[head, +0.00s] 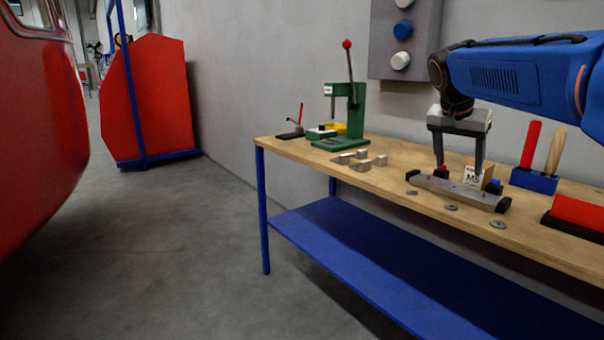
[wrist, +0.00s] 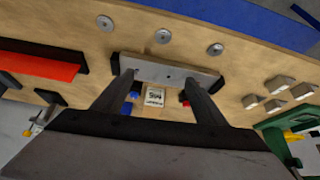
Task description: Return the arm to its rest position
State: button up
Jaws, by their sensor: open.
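My gripper (head: 460,168) hangs pointing down from my blue arm at the right in the head view. Its two dark fingers are spread apart and hold nothing. They are over the far side of a grey metal bar fixture (head: 455,190) with black ends, on the wooden workbench (head: 400,160). In the wrist view my gripper (wrist: 158,82) shows its fingers reaching toward the fixture (wrist: 170,72). A small white label card (head: 473,176) stands behind the bar, between the fingers; it also shows in the wrist view (wrist: 155,97). Whether the fingertips touch anything is unclear.
Small metal blocks (head: 360,160) and a green press (head: 345,110) stand left of the fixture. A blue holder (head: 534,181) with red and wooden handles and a red tray (head: 578,212) are to the right. Washers (head: 451,207) lie in front. A wall panel (head: 405,40) hangs behind.

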jog(key=s+a+f+n+y, duration=0.2)
jog(key=s+a+f+n, duration=0.2)
jog(key=s+f, duration=0.8)
jog(key=s+a+f+n+t+y, duration=0.1)
jog(key=s+a+f+n, duration=0.4)
jog(key=s+f, duration=0.8)
jog(key=s+a+y, duration=0.1)
jog(key=s, duration=0.6)
jog(key=shift+s+a+f, duration=0.15)
jog(key=shift+a+f, duration=0.05)
jog(key=shift+f, duration=0.05)
